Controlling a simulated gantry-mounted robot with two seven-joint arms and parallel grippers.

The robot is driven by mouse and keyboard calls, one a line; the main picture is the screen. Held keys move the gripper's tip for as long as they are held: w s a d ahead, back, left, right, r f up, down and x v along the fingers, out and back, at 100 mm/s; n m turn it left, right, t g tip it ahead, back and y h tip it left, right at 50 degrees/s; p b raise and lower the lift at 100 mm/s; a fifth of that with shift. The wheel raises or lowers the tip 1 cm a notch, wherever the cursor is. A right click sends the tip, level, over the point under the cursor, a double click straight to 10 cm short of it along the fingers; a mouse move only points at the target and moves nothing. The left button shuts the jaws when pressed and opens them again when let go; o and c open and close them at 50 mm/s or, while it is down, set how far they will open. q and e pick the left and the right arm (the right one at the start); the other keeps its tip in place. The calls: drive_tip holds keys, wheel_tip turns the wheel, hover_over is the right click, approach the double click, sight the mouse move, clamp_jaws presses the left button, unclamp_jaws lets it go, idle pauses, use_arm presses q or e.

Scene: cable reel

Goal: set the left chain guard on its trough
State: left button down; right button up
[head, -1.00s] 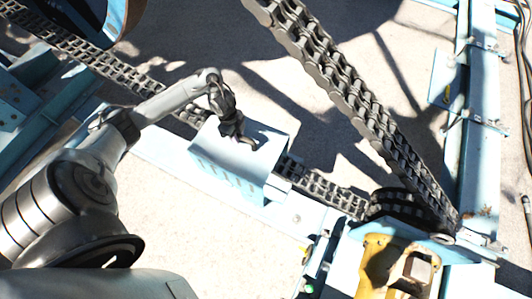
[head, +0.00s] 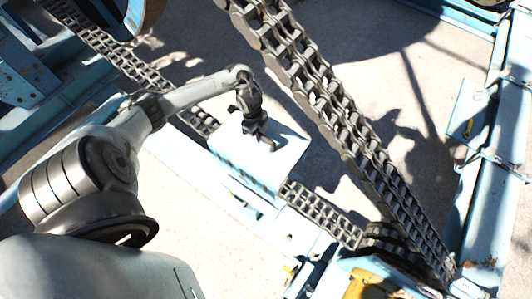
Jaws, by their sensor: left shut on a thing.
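The left chain guard (head: 284,158) is a pale blue, box-like cover over the lower chain (head: 318,212), which shows at both of its ends. My left gripper (head: 265,143) is above the guard's top and shut on it; the fingertips are small and partly dark. The trough (head: 179,158) is a pale blue strip along the lower chain. Part of the chain shows below the guard's front edge. I cannot tell whether the guard touches the trough. My right gripper is not in view.
A thick upper chain (head: 330,105) slants close to the right of the guard, down to a sprocket (head: 385,240). A yellow part (head: 368,285) is at the bottom. A blue frame beam (head: 495,190) runs along the right. Sandy floor lies between.

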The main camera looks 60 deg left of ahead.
use_arm(q)
drive_tip(key=shift+w, duration=0.3)
drive_tip(key=shift+w+f+b, duration=0.25)
drive_tip(key=shift+f+b, duration=0.15)
drive_tip(key=shift+b, duration=0.1)
drive_tip(key=shift+s+f+b, duration=0.2)
drive_tip(key=shift+f+b, duration=0.15)
drive_tip(key=shift+f, duration=0.15)
drive_tip(key=shift+s+f+b, duration=0.2)
drive_tip(key=shift+f+b, duration=0.15)
drive_tip(key=shift+f, duration=0.15)
wheel_tip(320, 180, down, 21)
drive_tip(key=b, duration=1.2)
drive_tip(key=shift+w, duration=0.15)
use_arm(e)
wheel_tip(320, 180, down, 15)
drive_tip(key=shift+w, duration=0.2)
use_arm(q)
drive_tip(key=shift+f, duration=0.1)
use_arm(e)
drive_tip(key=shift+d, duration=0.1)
